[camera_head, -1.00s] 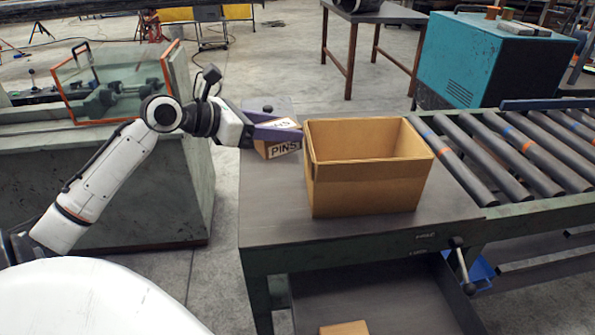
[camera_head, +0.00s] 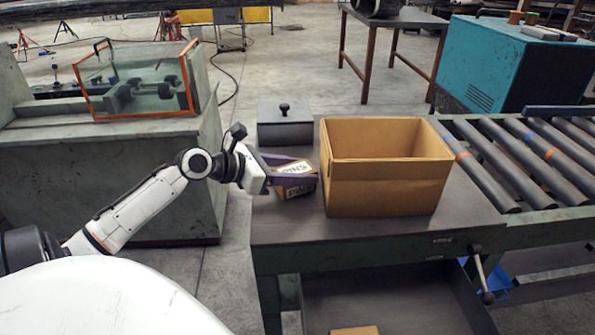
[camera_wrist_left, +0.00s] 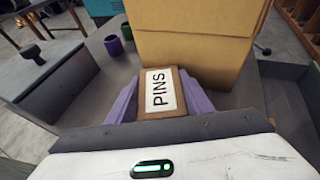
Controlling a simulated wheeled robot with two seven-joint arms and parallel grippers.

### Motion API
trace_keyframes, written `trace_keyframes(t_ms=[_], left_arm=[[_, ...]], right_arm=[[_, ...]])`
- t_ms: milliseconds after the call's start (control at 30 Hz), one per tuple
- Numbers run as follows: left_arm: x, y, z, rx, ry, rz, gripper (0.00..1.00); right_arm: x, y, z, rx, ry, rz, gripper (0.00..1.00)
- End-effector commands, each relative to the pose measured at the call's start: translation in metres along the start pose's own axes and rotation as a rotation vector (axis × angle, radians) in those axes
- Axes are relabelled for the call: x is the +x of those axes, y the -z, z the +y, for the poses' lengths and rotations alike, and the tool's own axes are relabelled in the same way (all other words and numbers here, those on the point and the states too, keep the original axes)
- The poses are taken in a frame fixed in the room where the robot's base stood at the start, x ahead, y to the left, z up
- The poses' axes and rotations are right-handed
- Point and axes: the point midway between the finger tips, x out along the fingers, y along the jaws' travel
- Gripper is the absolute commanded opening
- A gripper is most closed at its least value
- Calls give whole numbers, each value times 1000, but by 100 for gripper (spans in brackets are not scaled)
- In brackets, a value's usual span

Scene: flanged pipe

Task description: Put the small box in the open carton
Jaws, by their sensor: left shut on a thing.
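The small box (camera_head: 299,186) is brown cardboard with a white label reading PINS. My left gripper (camera_head: 292,176) is shut on it and holds it tilted, just left of the open carton. In the left wrist view the small box (camera_wrist_left: 162,92) sits between the purple fingers of my left gripper (camera_wrist_left: 160,98), label facing the camera. The open carton (camera_head: 388,190) is a tall tan box, open at the top, standing on the dark table. It also fills the upper middle of the left wrist view (camera_wrist_left: 195,40). Its inside floor is hidden. My right gripper is not in view.
The dark table (camera_head: 400,232) joins a roller conveyor (camera_head: 520,150) at right. A grey lidded box with a black knob (camera_head: 285,125) stands behind the small box. A glass-sided case (camera_head: 140,82) is at left. A brown block (camera_head: 355,331) lies on the lower shelf.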

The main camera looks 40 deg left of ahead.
Motion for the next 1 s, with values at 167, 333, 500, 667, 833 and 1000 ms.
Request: trace_keyframes(t_ms=[167,333,500,667,833,1000], left_arm=[[0,1,0,0,0,0,50],[0,1,0,0,0,0,65],[0,1,0,0,0,0,65],[-5,0,0,-1,-1,0,65],[-32,0,0,0,-1,2,65],[-69,0,0,-3,-2,1,65]], right_arm=[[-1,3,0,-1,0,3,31],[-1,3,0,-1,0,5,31],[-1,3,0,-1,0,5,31],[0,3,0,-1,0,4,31],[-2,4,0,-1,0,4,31],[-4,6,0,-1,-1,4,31]])
